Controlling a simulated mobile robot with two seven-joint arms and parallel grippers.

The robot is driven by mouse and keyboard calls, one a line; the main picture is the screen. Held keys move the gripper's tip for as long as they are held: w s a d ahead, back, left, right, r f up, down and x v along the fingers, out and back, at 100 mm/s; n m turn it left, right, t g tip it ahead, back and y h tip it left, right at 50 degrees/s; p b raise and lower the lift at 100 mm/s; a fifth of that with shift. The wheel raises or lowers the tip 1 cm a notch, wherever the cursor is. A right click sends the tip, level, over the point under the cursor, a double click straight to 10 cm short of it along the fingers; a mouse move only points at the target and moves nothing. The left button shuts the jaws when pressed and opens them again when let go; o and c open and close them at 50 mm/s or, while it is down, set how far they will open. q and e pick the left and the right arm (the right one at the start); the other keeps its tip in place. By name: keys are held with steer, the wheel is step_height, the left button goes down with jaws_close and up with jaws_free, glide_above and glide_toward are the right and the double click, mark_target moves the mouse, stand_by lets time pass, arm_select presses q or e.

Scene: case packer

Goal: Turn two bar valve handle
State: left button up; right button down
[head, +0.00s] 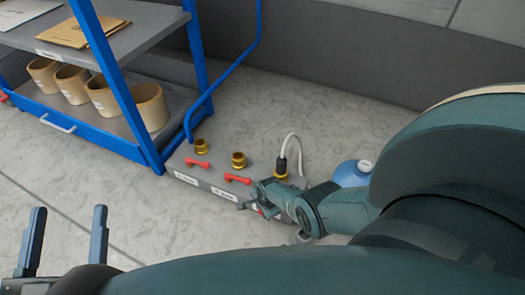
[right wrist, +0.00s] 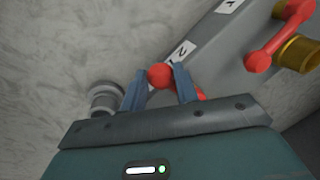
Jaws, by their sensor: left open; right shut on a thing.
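A grey valve block (head: 215,172) lies on the floor with red bar handles along it. The left handle (head: 197,163) and middle handle (head: 238,179) are clear of both grippers. Another red handle (right wrist: 160,76) is between the fingers of my right gripper (right wrist: 160,88), its ball end showing past the fingertips; the rest is mostly hidden. My right gripper also shows in the head view (head: 254,200), at the block's right end. A neighbouring red handle (right wrist: 275,40) is free in the right wrist view. My left gripper (head: 64,242) is open and empty, at the lower left, away from the block.
Brass fittings (head: 238,160) stand behind the handles; a white hose (head: 291,142) rises from the right one. A blue round container (head: 352,173) is beside my right arm. A blue-framed shelf (head: 122,90) with tan rolls (head: 101,96) stands left. The floor at lower left is clear.

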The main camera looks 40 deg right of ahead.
arm_select(q)
steer(key=shift+w+a+r, duration=0.1)
steer(key=shift+w+a, duration=0.2)
steer(key=shift+a, duration=0.15)
arm_select(e)
steer(key=shift+w+a+m, duration=0.1)
steer(key=shift+w+m, duration=0.1)
steer(key=shift+m, duration=0.1)
steer(key=c, duration=1.1)
jaws_free()
steer(key=shift+o, duration=0.2)
